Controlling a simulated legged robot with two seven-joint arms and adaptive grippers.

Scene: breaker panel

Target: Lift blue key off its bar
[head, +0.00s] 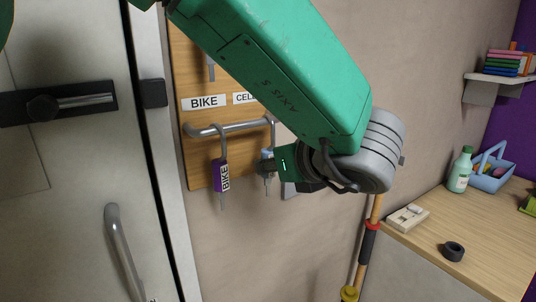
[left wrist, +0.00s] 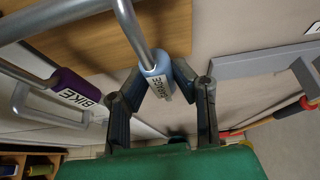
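The blue key (head: 267,155) hangs at the right end of a metal bar (head: 232,127) on a wooden board (head: 197,171). In the left wrist view its light blue tag (left wrist: 156,77) hangs from the bar (left wrist: 132,30), its label only partly readable. My left gripper (head: 266,168) is at the tag, partly hiding it. In the left wrist view the gripper (left wrist: 168,92) has its fingers apart, one on each side of the tag. My right gripper is not in view.
A purple BIKE key (head: 220,176) hangs left of the blue key, also in the left wrist view (left wrist: 75,86). A grey door with a handle (head: 122,250) is at left. A desk (head: 470,235) with a bottle (head: 460,170) and blue basket (head: 490,175) is at right.

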